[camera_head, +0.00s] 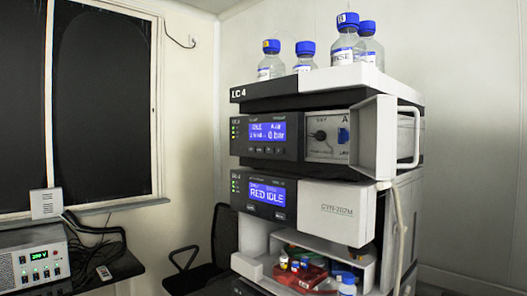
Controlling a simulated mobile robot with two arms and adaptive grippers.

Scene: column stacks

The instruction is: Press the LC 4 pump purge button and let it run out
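The LC 4 stack (238,94) stands right of centre, with its name on the top tray's front edge. Below the tray is a module with a blue display (265,132) that seems to read IDLE and 0 bar. A row of small buttons (267,150) sits under this display; their labels are too small to read, so I cannot tell which is purge. To its right, a white door (373,137) with a handle stands swung open beside a panel with a black knob (320,135). Neither of my grippers is in view.
Several blue-capped bottles (304,58) stand on the top tray. A lower module's display (267,192) reads IDLE. Beneath, an open bay holds a red vial tray (300,272). A black chair (222,240) and a bench instrument (32,262) stand left.

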